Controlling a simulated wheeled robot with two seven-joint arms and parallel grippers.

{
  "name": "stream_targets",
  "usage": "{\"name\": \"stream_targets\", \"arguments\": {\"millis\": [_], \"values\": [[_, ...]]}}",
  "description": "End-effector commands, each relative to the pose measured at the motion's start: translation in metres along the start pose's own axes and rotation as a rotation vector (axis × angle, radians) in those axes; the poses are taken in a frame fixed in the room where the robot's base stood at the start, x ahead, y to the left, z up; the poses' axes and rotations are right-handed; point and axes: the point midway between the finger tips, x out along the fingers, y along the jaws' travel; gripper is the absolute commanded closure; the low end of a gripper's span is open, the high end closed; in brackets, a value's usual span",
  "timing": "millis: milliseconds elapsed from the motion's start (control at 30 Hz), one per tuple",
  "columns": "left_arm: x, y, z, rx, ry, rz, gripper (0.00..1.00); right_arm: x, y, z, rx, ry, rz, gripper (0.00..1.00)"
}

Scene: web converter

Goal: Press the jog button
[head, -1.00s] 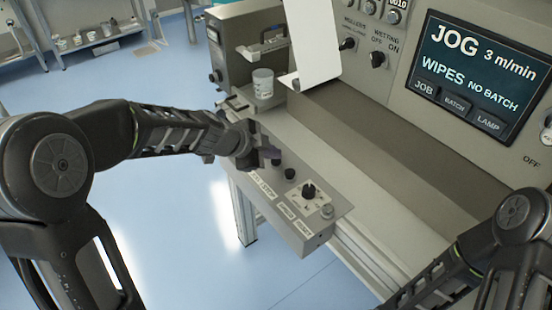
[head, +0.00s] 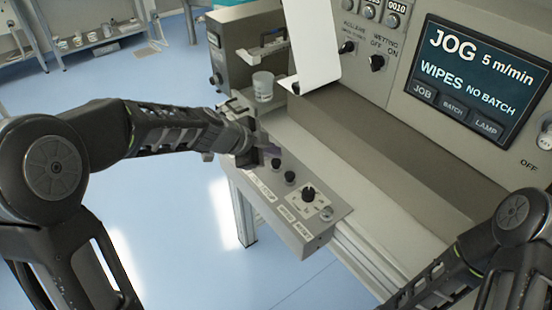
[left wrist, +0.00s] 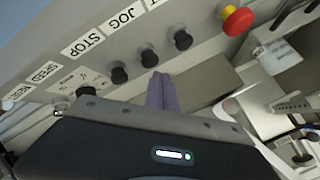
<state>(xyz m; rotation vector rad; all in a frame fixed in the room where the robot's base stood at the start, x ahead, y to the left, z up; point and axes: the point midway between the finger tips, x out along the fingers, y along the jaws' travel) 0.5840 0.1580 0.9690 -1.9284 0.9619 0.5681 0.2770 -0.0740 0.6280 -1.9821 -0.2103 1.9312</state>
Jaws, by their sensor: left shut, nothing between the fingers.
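The control box (head: 300,226) runs along the machine's front edge. Its black jog button (head: 276,163) also shows in the left wrist view (left wrist: 148,58), below the JOG label (left wrist: 122,18). The black stop button (head: 290,177) is beside it, nearer the speed knob (head: 308,193). My left gripper (head: 271,150) is shut and empty, its purplish fingertips (left wrist: 160,84) close to the jog button. I cannot tell whether they touch it. The display (head: 476,75) reads "JOG 5 m/min", "WIPES NO BATCH". My right arm is at the lower right, its gripper outside the view.
Another black button (left wrist: 183,40) and a red emergency stop (left wrist: 236,19) continue the row in the left wrist view. A white web (head: 312,40) hangs from the machine. The floor in front is clear.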

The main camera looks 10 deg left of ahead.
Motion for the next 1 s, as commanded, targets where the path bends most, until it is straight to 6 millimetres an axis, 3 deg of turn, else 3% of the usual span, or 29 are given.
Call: {"name": "stream_targets", "arguments": {"millis": [367, 1000], "values": [[-0.002, -0.001, -0.001, 0.0, 0.001, 0.0, 1.0, -0.002, -0.001, 0.0, 0.0, -0.001, 0.0, 1.0], [-0.036, -0.026, -0.026, 0.0, 0.0, 0.0, 1.0, -0.034, -0.013, 0.0, 0.0, -0.001, 0.0, 1.0]]}}
